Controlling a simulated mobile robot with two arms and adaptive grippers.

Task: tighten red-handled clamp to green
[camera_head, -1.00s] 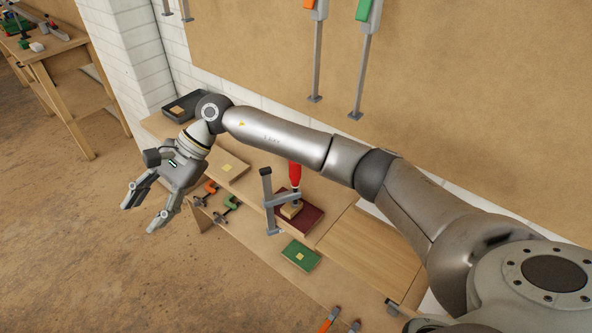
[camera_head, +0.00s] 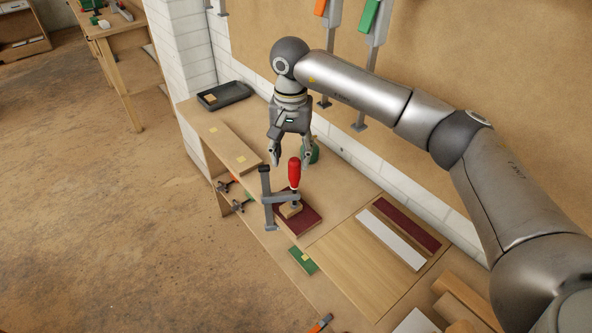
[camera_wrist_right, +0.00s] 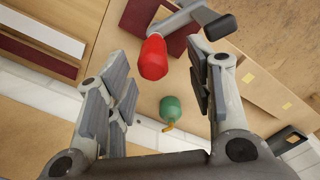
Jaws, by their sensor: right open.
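The red-handled clamp (camera_head: 294,174) stands on the workbench, its grey bar at the left and its red handle upright. Its jaw sits over a small wooden block on a dark red board (camera_head: 310,219). A small green board (camera_head: 303,260) with a yellow mark lies near the bench's front edge. My right gripper (camera_head: 291,163) is open and points down, just behind and above the red handle. In the right wrist view the red handle (camera_wrist_right: 153,58) shows between the open fingers, near their tips, untouched. My left gripper is not in view.
A green bottle-like object (camera_head: 311,152) stands behind the clamp, and shows between my fingers in the wrist view (camera_wrist_right: 172,108). A black tray (camera_head: 222,96) is at the back left. A wooden panel with white and dark red strips (camera_head: 391,240) lies to the right.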

